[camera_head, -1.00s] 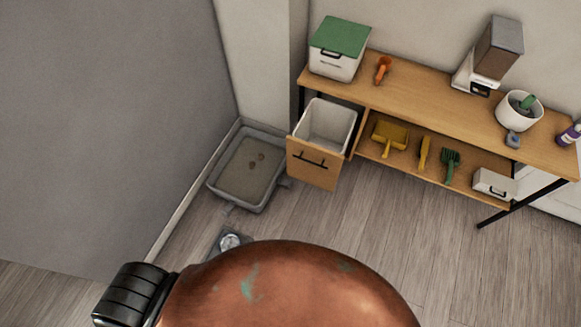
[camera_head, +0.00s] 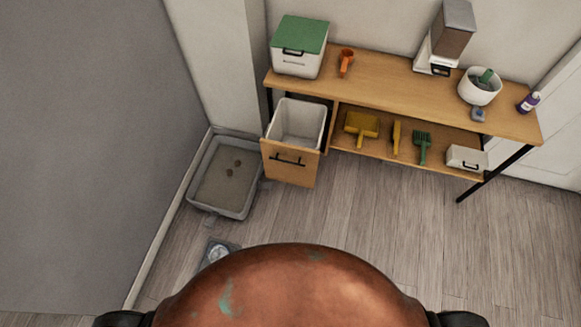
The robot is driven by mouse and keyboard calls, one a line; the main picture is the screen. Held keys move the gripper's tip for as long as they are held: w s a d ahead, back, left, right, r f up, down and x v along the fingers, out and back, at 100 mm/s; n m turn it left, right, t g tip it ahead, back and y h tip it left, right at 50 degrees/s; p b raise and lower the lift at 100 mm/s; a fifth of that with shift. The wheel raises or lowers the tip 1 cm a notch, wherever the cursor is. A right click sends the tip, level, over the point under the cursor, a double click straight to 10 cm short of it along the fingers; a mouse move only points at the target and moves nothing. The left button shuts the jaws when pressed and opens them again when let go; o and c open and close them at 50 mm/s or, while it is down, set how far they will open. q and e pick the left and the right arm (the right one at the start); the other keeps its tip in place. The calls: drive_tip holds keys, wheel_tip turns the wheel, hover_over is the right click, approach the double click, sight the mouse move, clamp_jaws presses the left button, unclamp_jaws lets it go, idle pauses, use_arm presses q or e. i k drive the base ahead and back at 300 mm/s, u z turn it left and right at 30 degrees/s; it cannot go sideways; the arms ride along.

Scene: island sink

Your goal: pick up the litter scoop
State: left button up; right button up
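A green slotted scoop (camera_head: 422,146), which looks like the litter scoop, lies on the lower shelf (camera_head: 365,152) of a wooden bench, its handle toward the front edge. To its left a yellow brush (camera_head: 396,137) and a yellow dustpan (camera_head: 362,126) lie on the same shelf. The litter tray (camera_head: 224,177) stands on the floor at the left with a few dark clumps in it. Neither of my grippers shows in the head view, and nothing is seen touching the scoop.
An open drawer bin (camera_head: 290,160) juts out left of the shelf. A white box (camera_head: 467,158) sits right of the scoop. The benchtop (camera_head: 395,88) holds a green-lidded container (camera_head: 299,47), an orange scoop (camera_head: 346,62), a feeder (camera_head: 447,38), a pot (camera_head: 479,88) and a bottle (camera_head: 528,102).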

sight(423, 139)
drive_tip(key=z, duration=1.3)
